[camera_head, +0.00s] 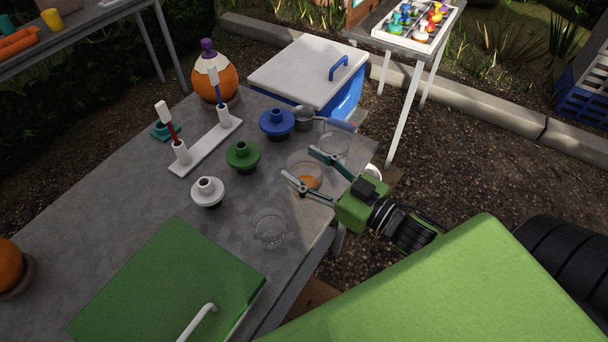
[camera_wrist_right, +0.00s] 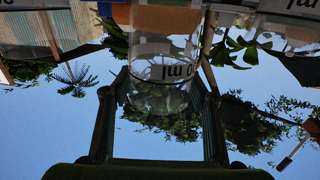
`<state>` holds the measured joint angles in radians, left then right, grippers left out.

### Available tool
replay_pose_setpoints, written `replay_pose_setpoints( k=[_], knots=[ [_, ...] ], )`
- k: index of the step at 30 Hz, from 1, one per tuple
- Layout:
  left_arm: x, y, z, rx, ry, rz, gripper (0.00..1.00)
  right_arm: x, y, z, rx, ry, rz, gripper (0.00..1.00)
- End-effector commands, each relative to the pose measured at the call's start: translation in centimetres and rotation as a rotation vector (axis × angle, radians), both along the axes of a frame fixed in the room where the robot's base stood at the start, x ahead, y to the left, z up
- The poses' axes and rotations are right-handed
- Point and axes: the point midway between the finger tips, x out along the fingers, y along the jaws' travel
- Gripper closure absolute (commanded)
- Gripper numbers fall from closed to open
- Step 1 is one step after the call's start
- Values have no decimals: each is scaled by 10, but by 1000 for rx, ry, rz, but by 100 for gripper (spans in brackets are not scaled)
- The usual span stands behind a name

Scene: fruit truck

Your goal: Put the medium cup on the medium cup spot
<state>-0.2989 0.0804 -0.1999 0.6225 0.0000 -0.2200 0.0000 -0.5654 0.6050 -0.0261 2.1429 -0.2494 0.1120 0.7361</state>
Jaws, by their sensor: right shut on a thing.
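Three clear cups stand in a rough row along the right side of the grey table (camera_head: 140,200). My right gripper (camera_head: 306,168) is shut on the middle clear cup (camera_head: 303,166), with one finger on each side. In the right wrist view this clear cup (camera_wrist_right: 165,75) is between the fingers and bears dark "ml" print. An orange patch shows low in or behind it; I cannot tell which. Another clear cup (camera_head: 334,146) is beyond it and a third clear cup (camera_head: 270,229) is nearer. I cannot make out a marked cup spot. My left gripper is out of view.
Blue (camera_head: 277,124), green (camera_head: 243,157) and white (camera_head: 208,193) lidded pieces stand left of the cups. A metal scoop (camera_head: 305,119) lies behind. A white stand (camera_head: 207,146) holds two brushes. A green lid (camera_head: 170,290) and a white-lidded cooler (camera_head: 308,70) flank the area.

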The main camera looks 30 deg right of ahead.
Motion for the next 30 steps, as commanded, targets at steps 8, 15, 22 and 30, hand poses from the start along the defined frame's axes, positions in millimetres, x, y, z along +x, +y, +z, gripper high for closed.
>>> replay_pose_setpoints(
  k=[8,15,22,30],
  knots=[
    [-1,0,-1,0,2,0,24,17,-4,-21,0,-1,0,69],
    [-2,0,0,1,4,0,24,21,-5,-50,2,1,-1,69],
    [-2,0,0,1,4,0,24,20,-4,-55,0,-1,1,69],
    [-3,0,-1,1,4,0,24,20,-5,-58,0,0,1,34]
  ],
)
